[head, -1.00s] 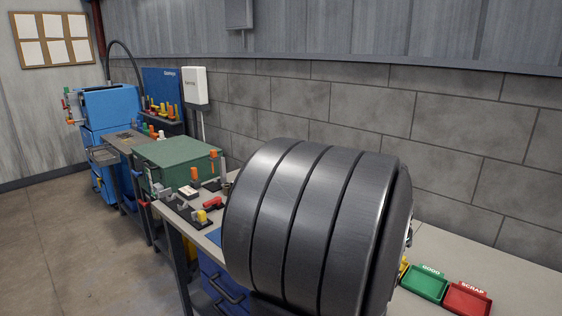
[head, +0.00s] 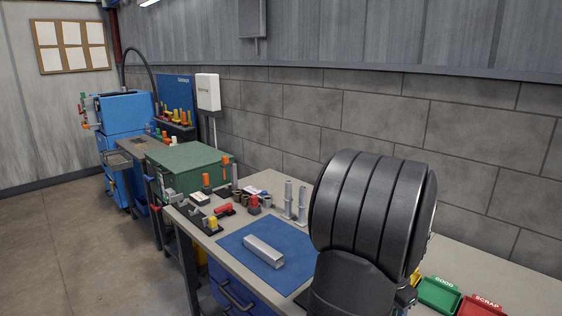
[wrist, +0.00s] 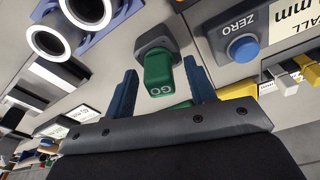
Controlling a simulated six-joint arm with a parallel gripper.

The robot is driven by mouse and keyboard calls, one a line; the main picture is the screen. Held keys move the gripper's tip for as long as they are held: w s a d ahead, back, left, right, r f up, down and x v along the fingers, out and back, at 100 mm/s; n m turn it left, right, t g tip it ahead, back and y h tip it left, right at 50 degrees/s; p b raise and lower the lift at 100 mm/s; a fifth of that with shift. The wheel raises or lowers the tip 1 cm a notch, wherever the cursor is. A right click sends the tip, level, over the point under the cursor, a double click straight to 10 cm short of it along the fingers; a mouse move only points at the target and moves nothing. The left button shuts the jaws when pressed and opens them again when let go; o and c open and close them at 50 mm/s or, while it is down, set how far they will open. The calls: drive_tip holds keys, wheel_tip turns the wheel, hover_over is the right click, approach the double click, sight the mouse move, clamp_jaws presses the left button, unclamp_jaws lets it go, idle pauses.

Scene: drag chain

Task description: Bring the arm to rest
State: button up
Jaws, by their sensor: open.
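My gripper (wrist: 160,88) shows in the wrist view with its two blue fingers spread apart and nothing between them in their grasp. Beyond the fingers, a green block marked GO (wrist: 158,75) on a dark base appears in the gap; I cannot tell how far off it is. In the head view my dark ribbed arm (head: 365,210) stands over the right part of the bench (head: 480,272). My gripper cannot be made out there.
A silver channel piece (head: 265,252) lies on a blue mat (head: 236,242). Green GOOD (head: 438,296) and red SCRAP (head: 482,306) trays are right of my arm. A green box (head: 183,165) stands left. The wrist view shows a blue ZERO button (wrist: 243,49) and white-faced rings (wrist: 50,40).

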drive_tip(key=shift+r, duration=0.15)
wheel_tip(320, 180, up, 17)
drive_tip(key=s+a, duration=0.1)
drive_tip(key=a, duration=0.1)
drive_tip(key=f, duration=0.5)
drive_tip(key=d+f, duration=0.1)
drive_tip(key=f, duration=0.5)
drive_tip(key=w+d+f, duration=0.1)
drive_tip(key=f, duration=0.5)
drive_tip(key=shift+f, duration=0.1)
wheel_tip(320, 180, up, 3)
drive_tip(key=shift+r, duration=0.75)
drive_tip(key=shift+f, duration=0.1)
wheel_tip(320, 180, down, 5)
drive_tip(key=shift+r, duration=0.2)
wheel_tip(320, 180, up, 16)
drive_tip(key=s+a, duration=0.1)
drive_tip(key=a, duration=0.1)
